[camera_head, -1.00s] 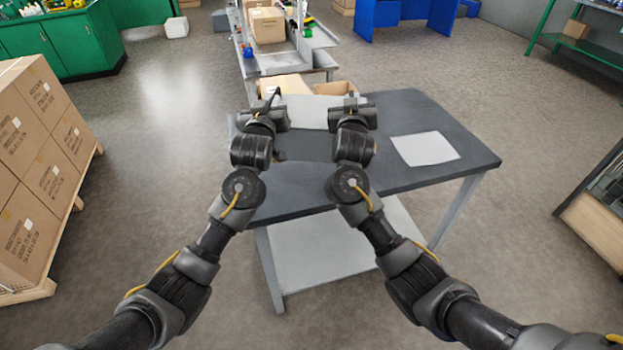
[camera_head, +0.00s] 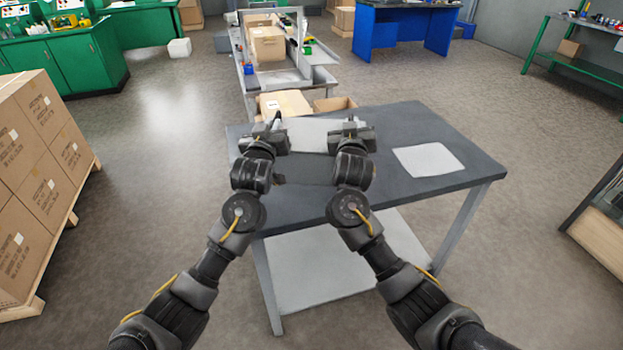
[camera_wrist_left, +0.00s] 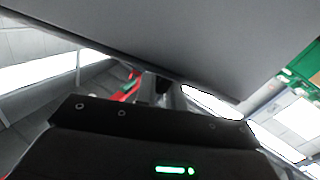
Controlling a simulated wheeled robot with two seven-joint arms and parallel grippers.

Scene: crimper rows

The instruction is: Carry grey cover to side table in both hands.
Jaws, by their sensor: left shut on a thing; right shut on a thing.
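The grey cover (camera_head: 310,136) shows as a pale grey panel between my two grippers, over the dark grey top of the side table (camera_head: 440,188). My left gripper (camera_head: 272,134) is shut on its left side and my right gripper (camera_head: 350,132) is shut on its right side. A darker grey area lies on the near side of the panel; I cannot tell if it is cover or shadow. Whether the cover touches the tabletop is unclear. In the left wrist view a broad grey surface, likely the cover (camera_wrist_left: 210,40), fills the top; the fingertips are mostly hidden.
A white sheet (camera_head: 428,159) lies flat on the table's right part. Behind the table stand a cardboard box (camera_head: 285,103) and a workbench (camera_head: 262,78). Stacked cartons (camera_head: 40,180) on a pallet stand at left. The floor right of the table is open.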

